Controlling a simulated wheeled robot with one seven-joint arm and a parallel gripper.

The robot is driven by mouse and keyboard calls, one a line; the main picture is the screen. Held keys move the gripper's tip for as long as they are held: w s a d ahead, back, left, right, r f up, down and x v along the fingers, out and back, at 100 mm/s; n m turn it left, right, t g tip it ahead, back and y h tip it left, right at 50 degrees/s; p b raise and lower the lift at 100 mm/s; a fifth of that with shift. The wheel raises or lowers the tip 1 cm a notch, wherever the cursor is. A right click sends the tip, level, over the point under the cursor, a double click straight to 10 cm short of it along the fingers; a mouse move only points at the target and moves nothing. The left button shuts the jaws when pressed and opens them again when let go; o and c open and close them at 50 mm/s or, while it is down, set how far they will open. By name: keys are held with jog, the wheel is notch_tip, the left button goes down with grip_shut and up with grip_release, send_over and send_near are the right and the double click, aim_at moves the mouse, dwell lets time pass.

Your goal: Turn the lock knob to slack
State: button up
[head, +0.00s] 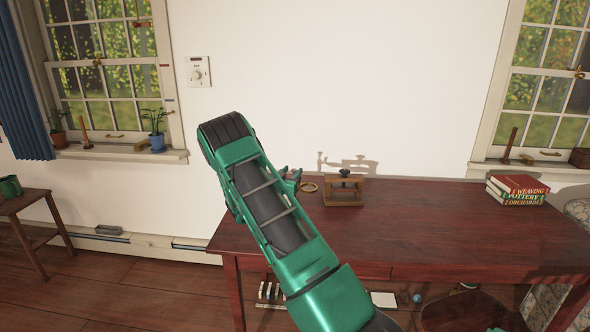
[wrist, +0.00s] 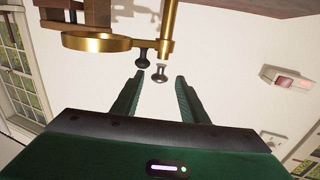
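A small wooden stand (head: 343,193) with a dark knob on top (head: 345,172) sits near the table's back edge. A brass ring (head: 309,187) shows at its left. In the wrist view the ring (wrist: 92,43) and a brass post (wrist: 169,25) appear at the top. A black knob (wrist: 143,61) and a silvery knob (wrist: 158,74) show near the post; I cannot tell which is the lock knob. My gripper (wrist: 159,82) is open, with the silvery knob between or just beyond its fingertips. In the head view my gripper (head: 292,180) is partly hidden by my arm.
The dark red table (head: 440,230) is mostly clear to the right of the stand. Stacked books (head: 517,190) lie at its right end. The white wall (head: 400,80) is close behind. A wall dial (head: 198,72) hangs at the left.

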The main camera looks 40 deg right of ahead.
jog(key=x, duration=0.6)
jog(key=shift+d, duration=0.2)
jog(key=shift+w, duration=0.1)
grip_shut()
